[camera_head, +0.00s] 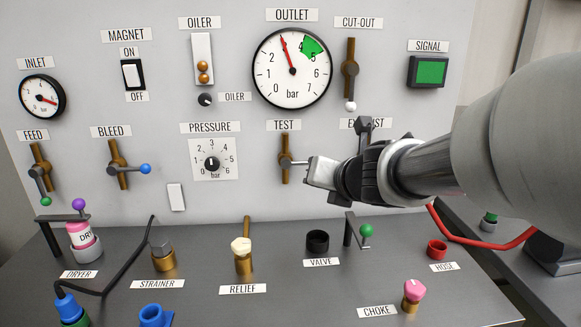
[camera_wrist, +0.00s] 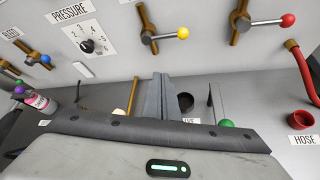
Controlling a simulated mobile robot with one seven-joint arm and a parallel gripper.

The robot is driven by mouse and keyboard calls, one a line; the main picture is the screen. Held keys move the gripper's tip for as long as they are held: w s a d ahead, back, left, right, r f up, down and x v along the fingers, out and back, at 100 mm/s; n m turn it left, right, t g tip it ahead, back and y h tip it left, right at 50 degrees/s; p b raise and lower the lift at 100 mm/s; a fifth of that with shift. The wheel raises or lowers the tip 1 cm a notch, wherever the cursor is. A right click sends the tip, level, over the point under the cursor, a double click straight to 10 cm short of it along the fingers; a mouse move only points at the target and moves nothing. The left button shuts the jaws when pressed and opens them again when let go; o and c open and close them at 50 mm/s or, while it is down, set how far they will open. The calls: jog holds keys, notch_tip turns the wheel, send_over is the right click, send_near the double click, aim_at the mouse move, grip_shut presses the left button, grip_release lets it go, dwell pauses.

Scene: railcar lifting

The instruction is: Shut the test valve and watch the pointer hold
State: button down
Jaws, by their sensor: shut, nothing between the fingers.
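The test valve (camera_head: 286,158) is a brass upright pipe with a grey lever pointing right, across the pipe; my gripper hides the lever's end in the head view. The wrist view shows the test valve (camera_wrist: 148,30) with its yellow knob (camera_wrist: 183,33). The outlet gauge (camera_head: 291,88) has a red pointer (camera_head: 287,52) near 3 bar, left of the green sector. My gripper (camera_head: 312,172) is shut and empty, just right of the test valve in the head view. In the wrist view its closed fingers (camera_wrist: 160,90) appear below the yellow knob, apart from it in the picture.
The exhaust valve (camera_wrist: 240,22) with a red knob is right of the test valve. The pressure dial (camera_head: 213,164) is to its left. Below, the bench holds a black valve cup (camera_head: 317,242), a green-knobbed lever (camera_head: 365,231) and the relief fitting (camera_head: 242,255).

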jog(key=v, duration=0.2)
jog(key=p+v, duration=0.1)
jog(key=shift+s+a+r, duration=0.1)
jog(key=shift+a, duration=0.2)
jog(key=s+d+r+m+h, duration=0.3)
jog(key=s+d+m+h, duration=0.45)
jog(key=m, duration=0.85)
jog(key=s+a+f+m+g+y, duration=0.2)
jog(key=s+f+m+g, duration=0.15)
jog(key=s+m, duration=0.4)
jog(key=s+a+f+m+g+y, duration=0.1)
jog(key=s+f+m+g+y, duration=0.1)
jog(key=s+f+m, duration=0.5)
notch_tip(320, 180, up, 15)
jog(key=a+m+p, duration=0.2)
jog(key=m+p, duration=0.1)
jog(key=p, duration=1)
jog(key=shift+s+g+y, duration=0.15)
jog(key=shift+g+y, duration=0.3)
